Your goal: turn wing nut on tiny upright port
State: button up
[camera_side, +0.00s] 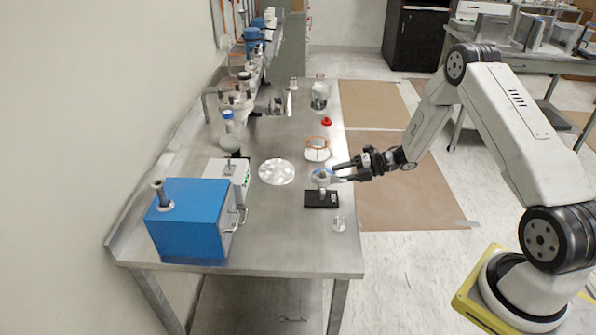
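A tiny upright port (323,187) stands on a small black base (315,201) near the right edge of the steel table. Its top is pale and bluish; the wing nut is too small to make out clearly. My gripper (332,174) reaches in from the right at the height of the port's top. Its two dark fingers are spread apart, with the tips beside or around the top. I cannot tell whether they touch or clamp it.
A small clear glass piece (339,224) stands in front of the base. A round perforated plate (276,171) lies to the left, and a white round vessel with an orange ring (317,152) stands behind. A blue box (191,218) and a white instrument (230,178) stand farther left.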

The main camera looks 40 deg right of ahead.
jog(key=o, duration=0.3)
jog(key=shift+o, duration=0.2)
jog(key=v, duration=0.7)
jog(key=shift+s+d+r, duration=0.2)
jog(key=shift+d, duration=0.05)
jog(key=shift+c, duration=1)
jog(key=shift+w+a+f+t+y, duration=0.1)
jog(key=shift+w+f+t+y, duration=0.05)
jog(key=shift+f+t+y, duration=1.25)
jog(key=shift+w+a+f+t+y, duration=0.1)
jog(key=shift+w+f+t+y, duration=0.05)
jog(key=shift+f+t+y, duration=1.25)
